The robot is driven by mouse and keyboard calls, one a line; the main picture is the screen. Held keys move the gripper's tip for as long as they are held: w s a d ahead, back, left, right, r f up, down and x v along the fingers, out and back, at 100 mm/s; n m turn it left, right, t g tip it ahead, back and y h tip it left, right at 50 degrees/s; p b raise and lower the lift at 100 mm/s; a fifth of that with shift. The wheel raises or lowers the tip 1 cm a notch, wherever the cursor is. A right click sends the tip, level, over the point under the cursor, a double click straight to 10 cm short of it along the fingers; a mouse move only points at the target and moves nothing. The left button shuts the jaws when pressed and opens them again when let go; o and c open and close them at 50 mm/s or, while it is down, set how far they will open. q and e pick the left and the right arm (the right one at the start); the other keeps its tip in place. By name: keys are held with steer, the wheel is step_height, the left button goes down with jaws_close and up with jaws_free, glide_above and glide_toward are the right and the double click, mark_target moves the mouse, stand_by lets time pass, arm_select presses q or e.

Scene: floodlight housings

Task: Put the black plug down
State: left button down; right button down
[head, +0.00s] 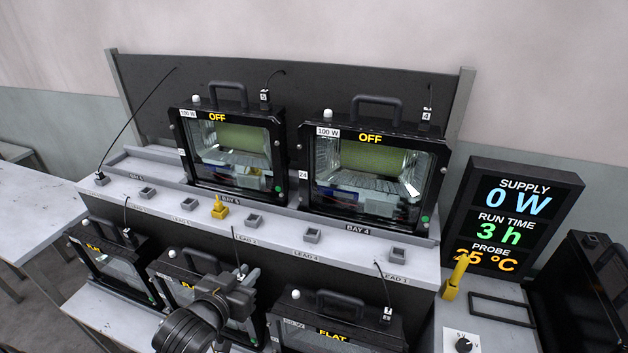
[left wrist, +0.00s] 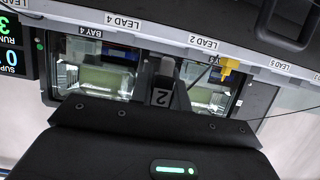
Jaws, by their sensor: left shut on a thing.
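The black plug (head: 240,272) is held by my left gripper (head: 246,279), low in front of the shelf near the lead 2 label. A thin black cable runs up from it to the shelf edge. In the left wrist view the plug (left wrist: 162,97) shows a white "2" tag, and the gripper (left wrist: 167,70) is shut on it. The fingers and arm hide part of the plug and of the lower middle housing (head: 170,265). My right gripper is out of view.
Two floodlights marked OFF, left (head: 235,150) and right (head: 375,170), stand on the shelf. A yellow plug (head: 220,208) sits in a socket between empty ones. Flat-marked housings (head: 335,320) stand below.

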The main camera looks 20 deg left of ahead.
arm_select(q)
steer(key=w+d+r+b, duration=0.5)
steer(key=w+d+r, duration=0.2)
steer(key=w+r, duration=0.55)
steer(key=s+d+f+m+h, duration=0.3)
steer(key=s+d+f, duration=0.2)
steer(key=d+f, duration=0.1)
steer(key=s+d+f+m+g+h, duration=0.1)
steer(key=s+d+f+m+h, duration=0.1)
steer(key=s+d+f, duration=0.3)
steer(key=d+f+h, duration=0.1)
steer(key=d+f, duration=0.1)
steer(key=d, duration=0.1)
steer(key=shift+s+d+f+m+g+h, duration=0.2)
steer(key=shift+d+f+m+g+h, duration=0.1)
steer(key=shift+d+m+h, duration=0.1)
